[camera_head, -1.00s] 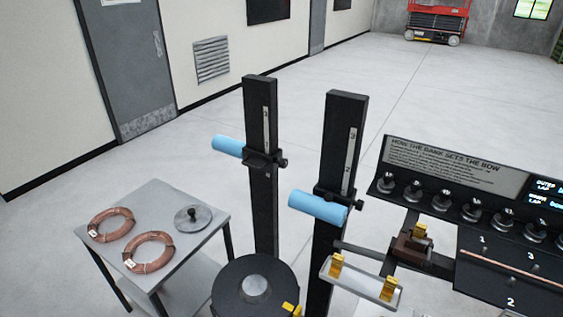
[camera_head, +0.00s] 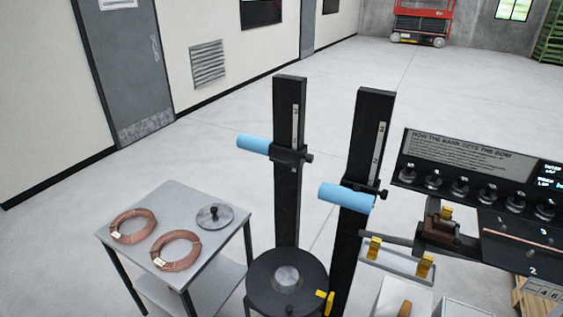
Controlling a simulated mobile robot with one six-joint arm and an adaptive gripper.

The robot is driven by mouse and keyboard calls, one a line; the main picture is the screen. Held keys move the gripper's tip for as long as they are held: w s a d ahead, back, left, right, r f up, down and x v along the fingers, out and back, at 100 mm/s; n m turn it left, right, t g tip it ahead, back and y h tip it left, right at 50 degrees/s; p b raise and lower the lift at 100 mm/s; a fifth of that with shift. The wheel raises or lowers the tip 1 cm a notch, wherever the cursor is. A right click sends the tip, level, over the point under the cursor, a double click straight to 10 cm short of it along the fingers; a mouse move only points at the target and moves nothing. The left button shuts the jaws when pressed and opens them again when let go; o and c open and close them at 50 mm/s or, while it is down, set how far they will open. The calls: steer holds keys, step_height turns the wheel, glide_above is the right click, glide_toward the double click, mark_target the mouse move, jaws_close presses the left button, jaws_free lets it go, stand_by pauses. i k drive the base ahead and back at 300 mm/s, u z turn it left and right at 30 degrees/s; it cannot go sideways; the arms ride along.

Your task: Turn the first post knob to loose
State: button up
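Two upright black posts stand near the middle of the head view. The left post (camera_head: 287,205) carries a black sliding bracket with a light blue roller (camera_head: 255,145) and a small dark knob (camera_head: 309,157) on its right side. The right post (camera_head: 376,115) carries a similar bracket, a light blue roller (camera_head: 346,198) and a small dark knob (camera_head: 383,194). Which post is numbered first is not readable. Whether either knob is tight or loose cannot be seen. My gripper is not in view.
A round black turntable (camera_head: 262,295) with a yellow handle (camera_head: 325,302) stands at the posts' feet. A grey table (camera_head: 190,210) at left holds two copper coils (camera_head: 175,250). A black panel (camera_head: 467,160) with several knobs stands at right.

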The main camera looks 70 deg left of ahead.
mark_target(308, 157)
steer(key=k, duration=0.8)
steer(key=u, duration=1.9)
steer(key=i, duration=1)
steer(key=u, duration=0.05)
